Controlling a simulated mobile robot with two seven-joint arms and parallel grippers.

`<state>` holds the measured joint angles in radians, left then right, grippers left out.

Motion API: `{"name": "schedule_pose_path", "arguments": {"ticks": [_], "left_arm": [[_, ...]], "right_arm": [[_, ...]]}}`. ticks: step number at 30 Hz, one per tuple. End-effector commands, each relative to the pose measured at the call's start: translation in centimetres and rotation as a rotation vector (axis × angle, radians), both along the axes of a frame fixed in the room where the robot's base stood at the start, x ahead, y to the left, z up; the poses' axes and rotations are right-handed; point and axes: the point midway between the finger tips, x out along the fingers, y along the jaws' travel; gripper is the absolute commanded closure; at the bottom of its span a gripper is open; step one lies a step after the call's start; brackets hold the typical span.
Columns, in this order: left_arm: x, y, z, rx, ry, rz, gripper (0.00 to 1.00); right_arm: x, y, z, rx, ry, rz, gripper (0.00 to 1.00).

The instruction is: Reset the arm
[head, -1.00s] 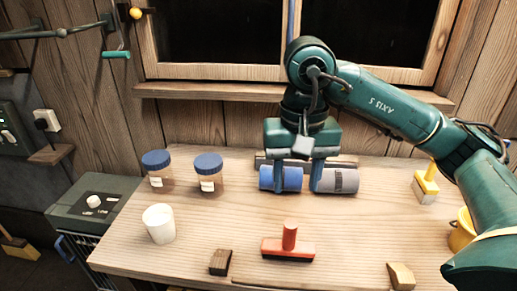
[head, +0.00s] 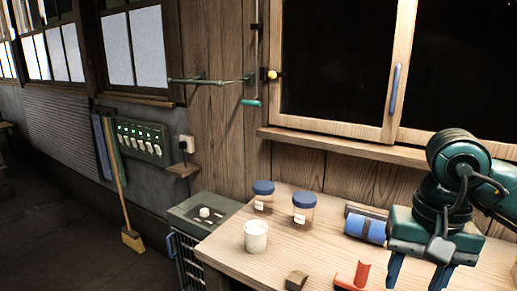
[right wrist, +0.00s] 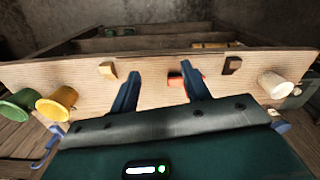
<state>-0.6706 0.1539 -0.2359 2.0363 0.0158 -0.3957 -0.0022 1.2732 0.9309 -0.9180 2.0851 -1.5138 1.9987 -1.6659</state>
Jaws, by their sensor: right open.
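My right gripper (head: 415,275) is at the lower right of the head view, with its two blue fingers pointing down, apart and empty. In the right wrist view, the gripper (right wrist: 161,74) is open over the workbench. The blue roll (head: 365,227) lies on the bench just behind and left of the gripper, clear of the fingers. Its right-hand part is hidden by the gripper. My left gripper is out of view.
The workbench (head: 310,262) holds two blue-lidded jars (head: 262,198), a white cup (head: 256,237) and a wooden block (head: 297,280). A yellow cup (right wrist: 57,103) and a green cup (right wrist: 20,104) are at left in the wrist view. A broom (head: 130,238) leans at far left.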

Motion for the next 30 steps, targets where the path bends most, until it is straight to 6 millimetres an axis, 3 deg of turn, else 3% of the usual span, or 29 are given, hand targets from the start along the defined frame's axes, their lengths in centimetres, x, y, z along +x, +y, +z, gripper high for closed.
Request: {"name": "schedule_pose_path", "arguments": {"ticks": [3, 8, 11, 16, 18, 21, 23, 26, 27, 29, 30], "left_arm": [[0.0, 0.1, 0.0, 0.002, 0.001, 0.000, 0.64], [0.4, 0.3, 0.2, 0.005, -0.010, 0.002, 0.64], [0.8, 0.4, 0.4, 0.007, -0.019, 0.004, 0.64], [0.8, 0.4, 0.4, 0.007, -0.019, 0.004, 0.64], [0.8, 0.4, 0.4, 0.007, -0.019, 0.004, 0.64], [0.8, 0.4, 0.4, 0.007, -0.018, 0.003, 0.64], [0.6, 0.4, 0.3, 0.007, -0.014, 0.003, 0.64], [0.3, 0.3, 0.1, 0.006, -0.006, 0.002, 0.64], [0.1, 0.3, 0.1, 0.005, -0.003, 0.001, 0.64], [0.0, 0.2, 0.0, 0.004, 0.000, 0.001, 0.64], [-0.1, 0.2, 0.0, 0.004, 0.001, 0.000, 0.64]], "right_arm": [[-1.4, 4.6, -2.5, 0.192, 0.116, -0.032, 0.53], [-3.9, 10.7, -4.0, 0.465, 0.318, -0.136, 0.53], [-5.7, 14.7, -3.9, 0.655, 0.505, -0.247, 0.53], [-7.4, 20.8, -1.0, 1.011, 1.005, -0.577, 0.53], [-6.7, 22.0, 0.4, 1.131, 1.258, -0.755, 0.53], [-4.2, 22.2, 1.5, 1.257, 1.649, -1.033, 0.53], [-2.2, 21.5, 1.1, 1.305, 1.899, -1.210, 0.53], [1.2, 19.4, -1.7, 1.328, 2.337, -1.518, 0.53], [2.4, 18.3, -3.6, -1.203, -2.304, 1.500, 0.53], [3.6, 16.5, -7.4, -0.963, -2.117, 1.381, 0.53], [3.9, 15.2, -10.2, -0.818, -1.989, 1.295, 0.53]]}}
